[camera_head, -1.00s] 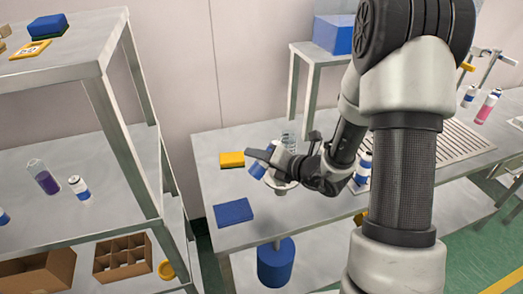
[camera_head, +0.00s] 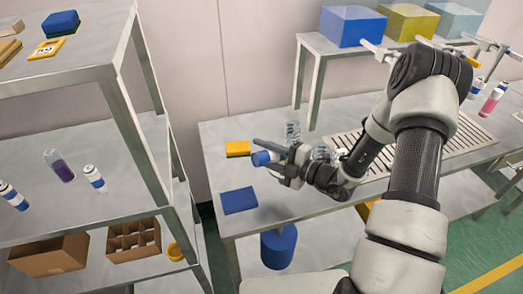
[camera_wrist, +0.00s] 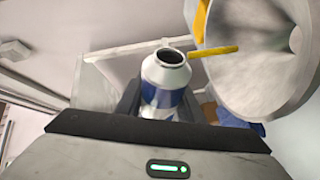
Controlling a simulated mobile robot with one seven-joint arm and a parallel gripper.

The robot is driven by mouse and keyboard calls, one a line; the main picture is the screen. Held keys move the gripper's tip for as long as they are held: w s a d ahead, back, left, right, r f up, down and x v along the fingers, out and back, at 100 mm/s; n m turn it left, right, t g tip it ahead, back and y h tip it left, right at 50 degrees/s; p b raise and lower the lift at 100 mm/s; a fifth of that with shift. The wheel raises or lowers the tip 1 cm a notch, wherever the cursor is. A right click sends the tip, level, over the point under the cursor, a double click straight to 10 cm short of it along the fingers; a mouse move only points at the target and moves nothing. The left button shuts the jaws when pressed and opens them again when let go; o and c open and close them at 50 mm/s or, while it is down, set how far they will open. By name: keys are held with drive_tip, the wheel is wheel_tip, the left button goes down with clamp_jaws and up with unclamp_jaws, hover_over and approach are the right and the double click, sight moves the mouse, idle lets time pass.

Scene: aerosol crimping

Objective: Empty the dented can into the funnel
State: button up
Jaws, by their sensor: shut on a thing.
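My gripper (camera_head: 274,158) is shut on a white and blue can (camera_head: 264,158) above the bench. In the head view the can lies nearly level, with its blue end to the left. The wrist view shows the same can (camera_wrist: 164,80) between the dark fingers, its round open mouth facing away from my palm. No dent can be made out. A large grey funnel (camera_wrist: 245,80) shows at the right of the wrist view, beside the can and apart from its mouth in the picture. In the head view I cannot make out the funnel behind my gripper.
A yellow block (camera_head: 238,149) and a blue mat (camera_head: 239,200) lie on the bench (camera_head: 225,225). A blue drum (camera_head: 278,247) is below it. Clear glassware (camera_head: 293,130) stands behind my gripper. A shelf rack (camera_head: 60,100) with cans stands at left.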

drive_tip(key=shift+w+d+r+m+t+y+p, duration=0.2)
drive_tip(key=shift+d+r+m+t+y+p, duration=0.3)
drive_tip(key=shift+m, duration=0.65)
drive_tip(key=shift+w+d+r+m+t+y+p, duration=0.15)
drive_tip(key=shift+w+d+r+m+t+p, duration=0.2)
drive_tip(key=shift+r+m, duration=0.65)
drive_tip(key=shift+w+d+r+m+t+y+p, duration=0.1)
drive_tip(key=shift+d+r+m+t+y+p, duration=0.3)
drive_tip(key=shift+m, duration=0.95)
drive_tip(key=shift+d, duration=0.1)
idle(0.3)
drive_tip(key=n, duration=0.1)
drive_tip(key=a+n+g, duration=0.1)
drive_tip(key=n, duration=0.1)
drive_tip(key=shift+s+a+f+n+g+h, duration=0.25)
drive_tip(key=shift+s+f+n+g+h, duration=0.05)
drive_tip(key=shift+s+g+h, duration=0.1)
drive_tip(key=n, duration=0.1)
drive_tip(key=f+n, duration=0.1)
drive_tip(key=a+f+n+g+h, duration=0.1)
drive_tip(key=shift+s, duration=0.25)
